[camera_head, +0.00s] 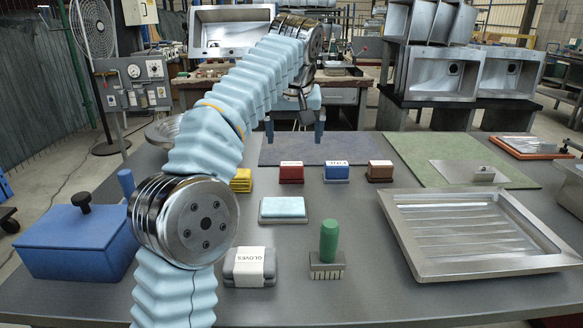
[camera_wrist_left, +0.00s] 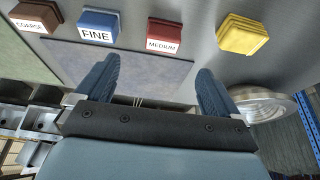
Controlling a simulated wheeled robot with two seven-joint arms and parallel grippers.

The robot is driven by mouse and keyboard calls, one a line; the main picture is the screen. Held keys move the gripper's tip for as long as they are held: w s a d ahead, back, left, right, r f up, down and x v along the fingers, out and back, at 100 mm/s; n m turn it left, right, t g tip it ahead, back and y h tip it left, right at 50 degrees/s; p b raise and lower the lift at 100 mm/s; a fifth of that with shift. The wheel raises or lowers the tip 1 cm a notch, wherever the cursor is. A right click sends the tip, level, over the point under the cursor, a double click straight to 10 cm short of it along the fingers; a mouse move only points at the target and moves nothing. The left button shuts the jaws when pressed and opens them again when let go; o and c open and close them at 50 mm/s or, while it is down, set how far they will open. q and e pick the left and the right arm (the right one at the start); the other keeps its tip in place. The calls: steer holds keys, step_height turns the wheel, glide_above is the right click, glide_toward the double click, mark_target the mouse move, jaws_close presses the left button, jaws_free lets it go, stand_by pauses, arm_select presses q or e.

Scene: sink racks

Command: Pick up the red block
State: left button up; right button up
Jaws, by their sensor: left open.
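The red block (camera_head: 291,178) with a white label sits on the grey table, in a row with other blocks, just in front of the blue-grey mat. In the left wrist view the red block (camera_wrist_left: 168,44) has a label reading MEDIUM. My left gripper (camera_head: 295,132) is open and empty, with its fingers apart, beyond the red block in the head view. In the left wrist view the red block lies ahead of the gap between the fingertips (camera_wrist_left: 160,66), apart from them. My right gripper does not show.
The blue FINE block (camera_head: 336,177) and brown COARSE block (camera_head: 380,175) stand right of the red one; yellow sponges (camera_head: 241,184) stand left. A light blue pad (camera_head: 283,207), gloves (camera_head: 250,268), and a green-handled brush (camera_head: 329,240) are nearer. A metal drainer (camera_head: 455,268) lies right.

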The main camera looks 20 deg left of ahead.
mark_target(292, 164)
arm_select(q)
steer(key=x, duration=0.6)
steer(key=shift+a+x, duration=0.2)
steer(key=shift+x, duration=2.55)
steer(key=c, duration=1.2)
